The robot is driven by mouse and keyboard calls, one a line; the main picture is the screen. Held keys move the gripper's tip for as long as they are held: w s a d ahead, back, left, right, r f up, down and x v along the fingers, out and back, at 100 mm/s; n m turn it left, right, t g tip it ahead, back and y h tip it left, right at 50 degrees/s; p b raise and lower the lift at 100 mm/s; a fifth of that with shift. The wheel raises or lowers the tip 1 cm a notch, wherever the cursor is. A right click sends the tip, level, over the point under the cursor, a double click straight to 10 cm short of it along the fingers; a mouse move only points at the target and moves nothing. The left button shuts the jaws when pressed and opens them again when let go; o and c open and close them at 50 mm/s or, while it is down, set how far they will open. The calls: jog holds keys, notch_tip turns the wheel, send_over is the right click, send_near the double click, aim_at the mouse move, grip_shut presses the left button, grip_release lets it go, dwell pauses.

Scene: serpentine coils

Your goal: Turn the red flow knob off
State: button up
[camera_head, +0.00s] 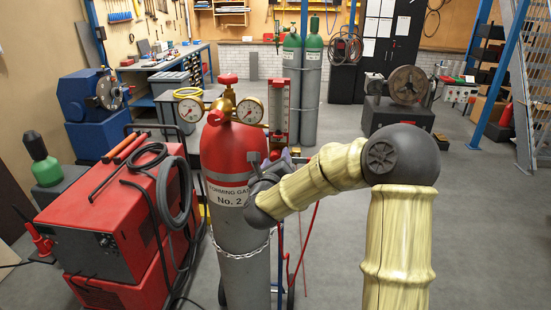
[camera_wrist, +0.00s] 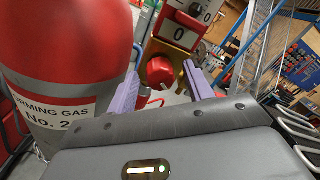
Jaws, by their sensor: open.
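The red flow knob (camera_wrist: 159,72) shows in the wrist view, at the lower end of a gold-coloured block below a red part marked 0. My gripper (camera_wrist: 161,69) is open, and its two purple fingers appear on either side of the knob in the picture. I cannot tell whether they touch it or how far off it is. In the head view my gripper (camera_head: 276,158) is small and partly hidden by my wrist, beside the red-topped gas cylinder (camera_head: 232,150) and below the flow meter (camera_head: 279,108). A small red part shows there between the fingers.
The cylinder, labelled forming gas No. 2, stands close on the left, with two round gauges (camera_head: 250,111) and a red top handwheel (camera_head: 228,78). A chain (camera_head: 240,252) circles it. A red welding machine (camera_head: 100,215) stands further left. The floor on the right (camera_head: 490,220) is clear.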

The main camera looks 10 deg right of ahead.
jog(key=c, duration=1)
jog(key=shift+o, duration=0.2)
jog(key=shift+n+b, duration=0.3)
jog(key=shift+b, duration=0.25)
jog(key=shift+d+n+t+y+b, duration=0.1)
jog(key=shift+n+t+y+b, duration=0.25)
jog(key=shift+n+b, duration=8.9)
jog(key=n+p, duration=0.7)
jog(key=shift+f+n, duration=0.1)
jog(key=shift+n, duration=0.15)
